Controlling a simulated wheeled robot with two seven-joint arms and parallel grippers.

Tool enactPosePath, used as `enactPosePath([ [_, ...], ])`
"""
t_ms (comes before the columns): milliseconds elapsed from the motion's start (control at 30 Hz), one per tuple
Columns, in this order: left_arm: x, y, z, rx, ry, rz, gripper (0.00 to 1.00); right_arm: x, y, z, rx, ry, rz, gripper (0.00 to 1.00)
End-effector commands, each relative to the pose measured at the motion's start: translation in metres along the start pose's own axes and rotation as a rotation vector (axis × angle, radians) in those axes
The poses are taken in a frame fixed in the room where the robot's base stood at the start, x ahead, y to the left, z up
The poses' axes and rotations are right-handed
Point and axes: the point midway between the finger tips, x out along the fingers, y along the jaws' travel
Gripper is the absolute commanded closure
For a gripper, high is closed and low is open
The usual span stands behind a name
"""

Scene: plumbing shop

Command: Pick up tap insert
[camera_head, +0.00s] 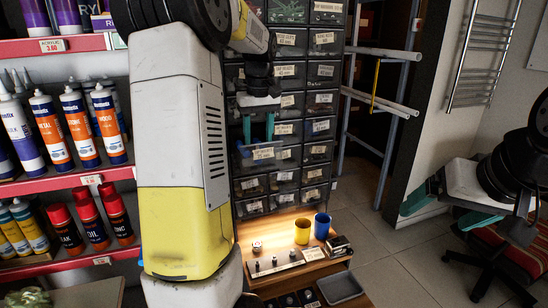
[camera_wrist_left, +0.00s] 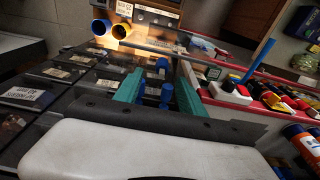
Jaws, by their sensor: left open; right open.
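Small blue parts (camera_wrist_left: 152,90), which look like the tap inserts, lie in a pulled-out drawer (camera_head: 264,155) of the dark cabinet. My left gripper (camera_head: 258,137) points down over this drawer with its teal fingers apart. In the left wrist view the open left gripper (camera_wrist_left: 158,88) has blue parts in the gap between its fingers. Another blue part (camera_wrist_left: 162,63) lies just beyond the gap. I cannot tell whether a finger touches any of them. My right gripper (camera_head: 436,217) is open and empty at the right, away from the cabinet.
Labelled drawers (camera_head: 289,40) surround the pulled-out one. Below is a lit wooden counter (camera_head: 276,227) with a yellow cup (camera_head: 302,231), a blue cup (camera_head: 322,226) and a grey tray (camera_head: 341,287). Red shelves (camera_head: 60,180) of tubes and cans stand left. A chair (camera_head: 508,248) is at right.

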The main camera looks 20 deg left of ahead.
Motion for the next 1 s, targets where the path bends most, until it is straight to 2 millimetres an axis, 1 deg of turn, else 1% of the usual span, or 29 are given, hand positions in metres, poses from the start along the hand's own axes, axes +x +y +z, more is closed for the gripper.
enactPosePath([
  [33,0.009,-0.002,0.001,0.0,-0.004,-0.002,0.53,0.0,0.0,0.0,0.0,0.0,0.0,0.13],
  [100,0.02,-0.004,0.001,-0.001,-0.003,-0.002,0.53,0.0,0.0,0.0,0.0,0.0,0.0,0.13],
  [200,0.032,-0.003,0.001,0.0,-0.002,-0.001,0.53,0.0,0.0,0.0,0.0,0.0,0.0,0.13],
  [300,0.038,-0.003,0.001,0.0,-0.002,-0.001,0.53,0.0,0.0,0.0,0.0,0.0,0.0,0.13],
  [500,0.038,-0.003,0.001,0.001,-0.001,0.0,0.53,0.0,0.0,0.0,0.0,0.0,0.0,0.13],
  [533,0.038,-0.003,0.001,0.001,-0.001,0.0,0.54,0.0,0.0,0.0,0.0,0.0,0.0,0.13],
  [600,0.038,-0.003,0.001,0.001,-0.001,0.0,0.68,0.0,0.0,0.0,0.0,0.0,0.0,0.13],
  [667,0.038,-0.003,0.001,0.001,0.0,0.0,0.8,0.0,0.0,0.0,0.0,0.0,0.0,0.13],
  [700,0.038,-0.003,0.001,0.001,0.0,0.0,0.88,0.0,0.0,0.0,0.0,0.0,0.0,0.13],
  [767,0.038,-0.003,0.001,0.001,0.0,0.0,1.0,0.0,0.0,0.0,0.0,0.0,0.0,0.13],
  [1000,0.038,-0.003,0.001,0.001,0.0,0.0,1.0,0.0,0.0,0.0,0.0,0.0,0.0,0.13],
])
